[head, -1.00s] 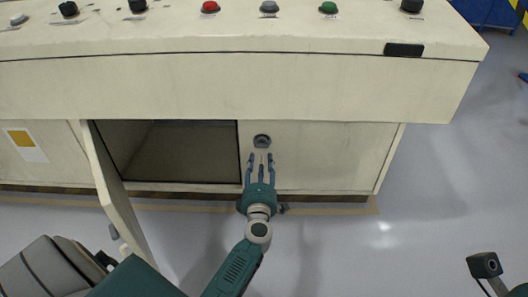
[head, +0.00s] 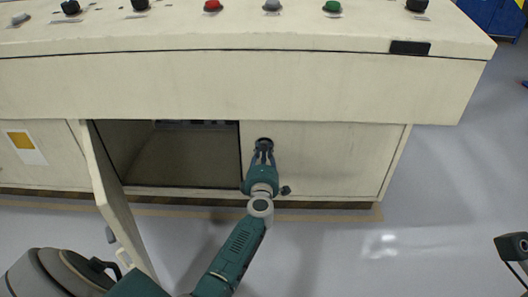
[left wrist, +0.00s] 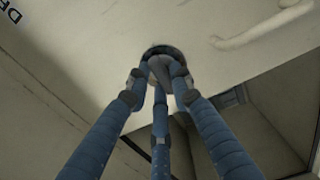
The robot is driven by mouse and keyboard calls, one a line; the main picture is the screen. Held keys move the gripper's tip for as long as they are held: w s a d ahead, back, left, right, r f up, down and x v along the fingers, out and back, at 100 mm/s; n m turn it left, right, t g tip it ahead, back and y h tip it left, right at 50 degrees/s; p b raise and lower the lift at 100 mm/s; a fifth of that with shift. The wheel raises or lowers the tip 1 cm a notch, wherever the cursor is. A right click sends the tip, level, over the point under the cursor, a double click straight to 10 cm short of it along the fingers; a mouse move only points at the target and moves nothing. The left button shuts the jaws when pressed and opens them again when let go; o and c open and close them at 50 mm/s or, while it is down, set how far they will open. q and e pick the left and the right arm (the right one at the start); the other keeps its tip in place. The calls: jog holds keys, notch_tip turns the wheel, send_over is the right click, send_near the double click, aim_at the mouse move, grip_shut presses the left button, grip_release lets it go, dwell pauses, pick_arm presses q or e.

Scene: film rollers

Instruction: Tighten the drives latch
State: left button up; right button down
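The drives latch is a round dark knob (head: 264,143) near the top left of the closed cabinet panel (head: 325,160), right of an open compartment. It also shows in the left wrist view (left wrist: 163,58), with part of a printed label, "DR" (left wrist: 10,12), on the panel at the upper left. My left gripper (head: 264,150) is at the latch, reaching up from below. Its three blue fingers (left wrist: 161,85) converge around the knob and appear shut on it. The fingertips partly hide the knob, so its turn angle cannot be read.
An open compartment (head: 185,155) lies left of the latch, its door (head: 112,200) swung outward. The cabinet top with several buttons and knobs (head: 213,6) overhangs the panel. A pale curved handle (left wrist: 265,25) shows in the wrist view.

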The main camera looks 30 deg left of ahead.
pick_arm(q)
grip_shut()
